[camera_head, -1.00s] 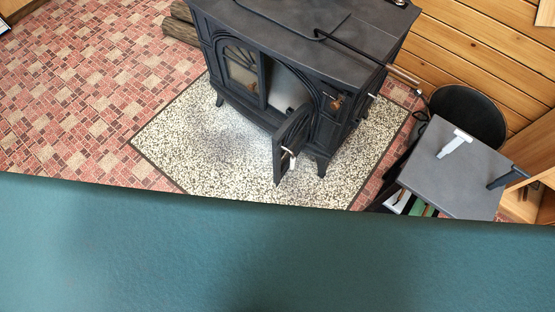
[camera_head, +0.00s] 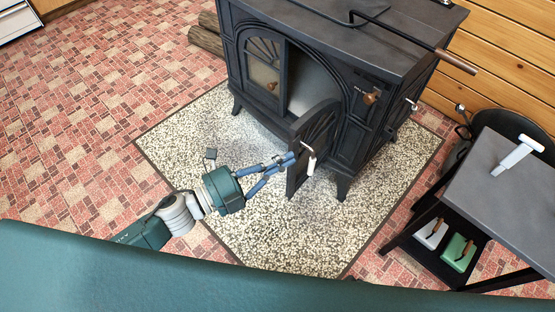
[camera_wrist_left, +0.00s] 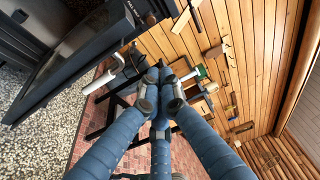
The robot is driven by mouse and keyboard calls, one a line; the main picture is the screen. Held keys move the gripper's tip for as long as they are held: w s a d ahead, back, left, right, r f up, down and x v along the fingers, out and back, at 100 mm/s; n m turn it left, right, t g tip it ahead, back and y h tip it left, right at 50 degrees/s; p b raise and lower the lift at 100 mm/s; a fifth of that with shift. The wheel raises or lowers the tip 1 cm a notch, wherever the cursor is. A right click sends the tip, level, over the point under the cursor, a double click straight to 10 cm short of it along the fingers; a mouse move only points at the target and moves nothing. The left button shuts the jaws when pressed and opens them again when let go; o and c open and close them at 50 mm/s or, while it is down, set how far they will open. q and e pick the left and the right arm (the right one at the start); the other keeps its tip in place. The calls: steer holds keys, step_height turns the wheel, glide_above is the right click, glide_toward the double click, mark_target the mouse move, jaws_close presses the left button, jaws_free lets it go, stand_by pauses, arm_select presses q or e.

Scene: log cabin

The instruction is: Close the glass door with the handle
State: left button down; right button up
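The black stove's right glass door (camera_head: 316,140) stands swung open toward me, while the stove's left glass door (camera_head: 262,66) is shut. A pale handle (camera_head: 311,162) sticks out near the open door's free edge. My left gripper (camera_head: 289,159) reaches in from the left, its fingertips close to that edge and the handle. In the left wrist view, the blue fingers (camera_wrist_left: 160,88) converge with their tips together and nothing visible between them. The door (camera_wrist_left: 70,58) and pale handle (camera_wrist_left: 106,76) lie left of the fingertips there. Whether they touch is unclear. My right gripper is out of view.
The stove (camera_head: 340,45) stands on a speckled hearth pad (camera_head: 240,135). A rod with a wooden grip (camera_head: 455,62) projects right from its top. A dark side table (camera_head: 500,185) stands to the right. Logs (camera_head: 206,38) lie behind left. Brick-patterned floor is clear at left.

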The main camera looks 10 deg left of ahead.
mark_target(294, 140)
arm_select(q)
steer(key=shift+w+d, duration=0.35)
steer(key=shift+w, duration=0.75)
steer(key=shift+w+d, duration=0.3)
steer(key=shift+w, duration=0.8)
steer(key=shift+w+d, duration=0.35)
steer(key=shift+w, duration=0.75)
steer(key=shift+a, duration=0.1)
